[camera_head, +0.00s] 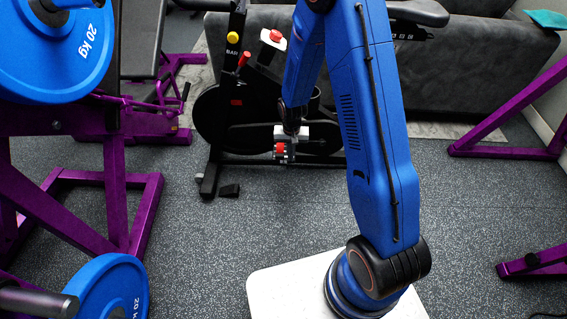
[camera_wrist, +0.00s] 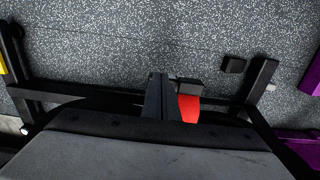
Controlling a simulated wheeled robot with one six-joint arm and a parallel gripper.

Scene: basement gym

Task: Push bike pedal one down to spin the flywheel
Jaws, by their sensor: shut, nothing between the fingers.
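The exercise bike stands in the middle of the head view, with its black flywheel (camera_head: 222,122) low on its frame. One red and white pedal (camera_head: 280,149) is low, right at the end of my arm. Another red and white part, likely the other pedal (camera_head: 272,38), is higher up. I cannot tell which is pedal one. My gripper (camera_head: 291,126) points down at the low pedal and partly covers it. In the wrist view my dark fingers (camera_wrist: 158,78) are together and empty, with a red pedal part (camera_wrist: 188,107) close beside them. Contact cannot be told.
A purple rack with blue weight plates (camera_head: 112,290) stands at the left. A grey sofa (camera_head: 463,80) is behind the bike. Purple frame legs (camera_head: 507,151) are at the right. The speckled floor (camera_head: 215,225) in front of the bike is clear.

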